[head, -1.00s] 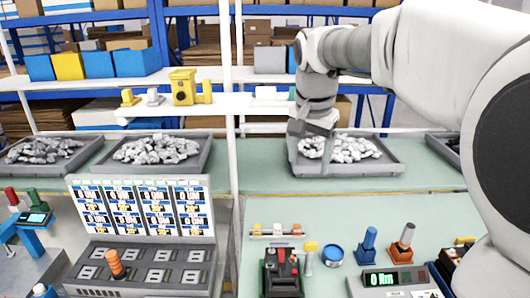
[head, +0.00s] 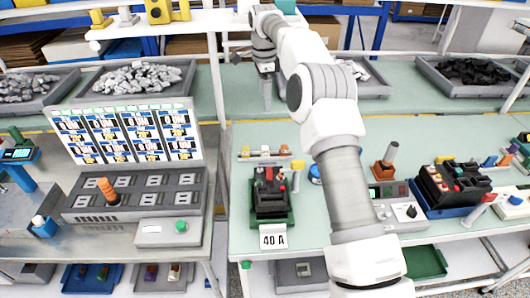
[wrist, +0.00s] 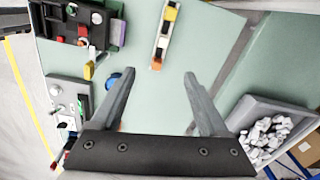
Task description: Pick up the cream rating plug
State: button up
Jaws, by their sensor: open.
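A small rack (head: 284,154) on the pale green bench holds several small plugs in a row. The cream rating plug (head: 265,150) appears to be the pale middle one, between an orange and a yellow-orange plug. In the wrist view the pale plug (wrist: 162,42) shows beyond the fingertips, between orange-toned plugs. My gripper (head: 267,106) hangs above the bench behind the rack, apart from it. In the wrist view my gripper (wrist: 159,73) is open with nothing between its fingers.
A black breaker (head: 268,188) in a green tray stands in front of the rack, with a 40 A sign (head: 273,237). A blue round item (head: 315,173) is right of it, partly behind my arm. A tray of grey parts (wrist: 290,106) is at the wrist view's right.

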notch_tip(320, 180, down, 5)
jog(key=w+m, duration=0.1)
jog(key=m, duration=0.1)
send_over(265, 147)
jog(key=shift+g, duration=0.3)
jog(key=f, duration=1.1)
jog(key=shift+s+a+f+b, duration=0.1)
jog(key=shift+s+f+b, duration=0.25)
jog(key=shift+b, duration=0.05)
jog(key=shift+w+f+p, duration=0.15)
jog(key=shift+f+p, duration=0.1)
jog(key=shift+f, duration=1.2)
jog(key=shift+w+f+p, duration=0.1)
jog(key=shift+f+p, duration=0.1)
jog(key=shift+f, duration=1.25)
grip_shut()
